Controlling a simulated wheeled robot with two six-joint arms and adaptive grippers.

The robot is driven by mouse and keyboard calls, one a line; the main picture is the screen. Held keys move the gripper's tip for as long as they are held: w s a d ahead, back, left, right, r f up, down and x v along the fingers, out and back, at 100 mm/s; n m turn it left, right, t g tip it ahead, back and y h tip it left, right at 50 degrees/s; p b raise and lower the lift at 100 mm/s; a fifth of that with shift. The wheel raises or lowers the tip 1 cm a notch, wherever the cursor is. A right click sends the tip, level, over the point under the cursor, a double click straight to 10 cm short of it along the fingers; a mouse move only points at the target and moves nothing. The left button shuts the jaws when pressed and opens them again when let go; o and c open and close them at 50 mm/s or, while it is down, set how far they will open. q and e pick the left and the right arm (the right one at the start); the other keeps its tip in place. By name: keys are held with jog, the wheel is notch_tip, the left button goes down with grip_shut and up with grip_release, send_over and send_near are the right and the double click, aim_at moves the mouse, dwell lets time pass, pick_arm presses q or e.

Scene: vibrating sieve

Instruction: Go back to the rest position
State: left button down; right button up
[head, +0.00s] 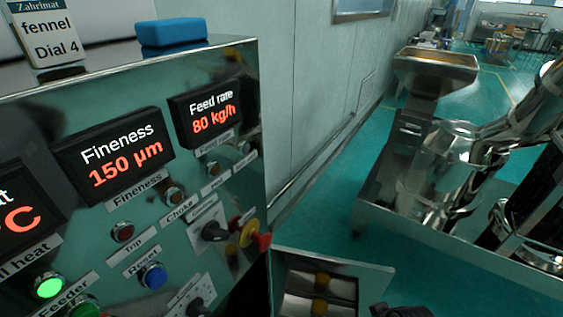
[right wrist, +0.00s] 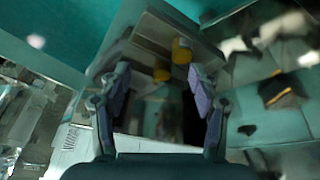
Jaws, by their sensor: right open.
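My right gripper (right wrist: 160,88) is open in the right wrist view, with its two fingers apart and nothing seen between them. Beyond the fingers is a metal box-like tray (right wrist: 122,50) with yellow round pieces (right wrist: 181,50). I cannot tell how far the fingers are from it. In the head view, a dark shape at the bottom edge, right of the tray, may be part of my right arm or gripper. My left gripper is not in view.
A control panel (head: 95,225) with lit displays and buttons fills the head view's left. A blue block (head: 171,30) and a label card (head: 43,35) are on top. The metal tray (head: 385,273) juts out beside it. Steel machinery (head: 437,75) stands right; green floor (head: 335,205) lies between.

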notch_tip(320, 180, up, 3)
jog(key=s+d+m+h, duration=0.1)
jog(key=s+d+m, duration=0.1)
jog(key=s+d+f+g+p, duration=0.1)
jog(key=s+f+p, duration=0.15)
jog(key=f, duration=0.85)
jog(key=s+d+f+g+p, duration=0.15)
jog(key=f+p, duration=0.25)
jog(key=f, duration=0.6)
jog(key=s+f+p, duration=0.2)
jog(key=s+f, duration=0.3)
jog(key=s, duration=0.3)
jog(key=s+d+f+m+p, duration=0.1)
jog(key=s+f, duration=0.5)
jog(key=s, duration=0.3)
jog(key=shift+s+d+f+p, duration=0.2)
jog(key=shift+d+p, duration=0.05)
jog(key=shift+p, duration=0.1)
jog(key=shift+c, duration=0.2)
